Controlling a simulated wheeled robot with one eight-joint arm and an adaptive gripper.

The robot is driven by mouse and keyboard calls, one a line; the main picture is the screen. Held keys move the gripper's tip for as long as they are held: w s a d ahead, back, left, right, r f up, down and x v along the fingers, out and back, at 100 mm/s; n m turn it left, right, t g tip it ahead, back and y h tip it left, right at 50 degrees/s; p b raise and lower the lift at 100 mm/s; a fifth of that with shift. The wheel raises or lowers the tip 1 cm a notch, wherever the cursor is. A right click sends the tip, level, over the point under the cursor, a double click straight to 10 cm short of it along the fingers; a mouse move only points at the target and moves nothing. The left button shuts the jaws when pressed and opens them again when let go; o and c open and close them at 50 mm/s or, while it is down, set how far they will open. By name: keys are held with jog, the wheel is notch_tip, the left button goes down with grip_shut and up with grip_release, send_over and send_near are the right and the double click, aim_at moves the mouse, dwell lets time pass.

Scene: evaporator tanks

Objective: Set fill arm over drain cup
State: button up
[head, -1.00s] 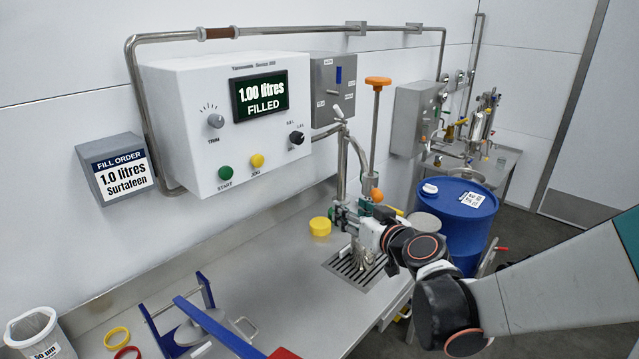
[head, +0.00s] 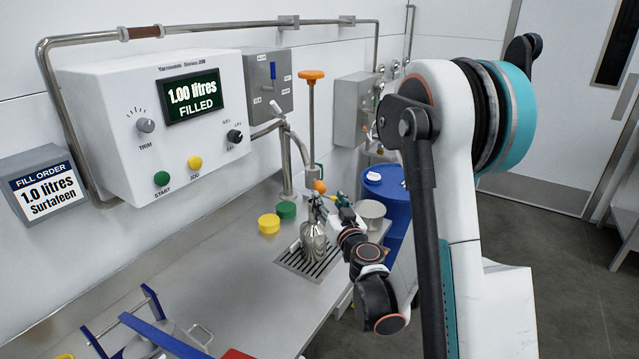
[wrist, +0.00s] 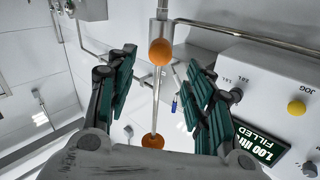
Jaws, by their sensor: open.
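The fill arm (head: 299,150) is a curved steel tube from a post behind the bench. Near its outer end are an upright rod with an orange top knob (head: 311,75) and a lower orange ball (head: 319,187). My gripper (head: 324,206) is open just below the ball. In the wrist view the orange ball (wrist: 161,52) appears between the spread fingers (wrist: 160,65), with no clear contact. A steel bottle (head: 313,238) stands on the drain grate (head: 296,263) below. A grey round cup (head: 371,209) at the right may be the drain cup; I cannot be sure.
The control box (head: 165,120) reads "1.00 litres FILLED". A blue drum (head: 388,185) stands behind the grey cup. A blue-handled frame (head: 150,325) occupies the front left; bare bench lies between.

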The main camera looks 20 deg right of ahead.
aim_at(322, 192)
jog(key=w, duration=0.2)
jog(key=w+b, duration=0.1)
jog(key=w, duration=0.2)
jog(key=w+d, duration=0.1)
jog(key=w, duration=0.1)
jog(key=shift+w+f+b, duration=0.1)
jog(key=shift+w+b, duration=0.1)
jog(key=shift+b, duration=0.1)
jog(key=shift+w, duration=0.75)
jog(key=shift+d, duration=0.1)
grip_shut()
